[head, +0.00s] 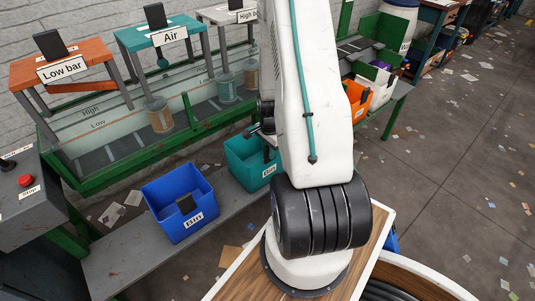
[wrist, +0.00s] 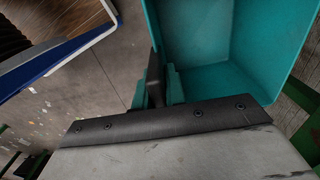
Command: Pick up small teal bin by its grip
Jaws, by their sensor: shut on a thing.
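The small teal bin (head: 243,160) is at the far part of the low grey bench in the head view, partly hidden by my arm. It is open-topped, looks empty inside, and has a white label on its front. In the wrist view the bin (wrist: 225,45) fills the upper right. In the head view the gripper (head: 266,132) is mostly hidden behind my arm. I cannot tell whether the bin touches the bench.
Green-framed sorting stations with "Low bar" (head: 62,68) and "Air" (head: 169,35) signs stand behind. An orange bin (head: 358,99) is at the right. Paper scraps litter the floor.

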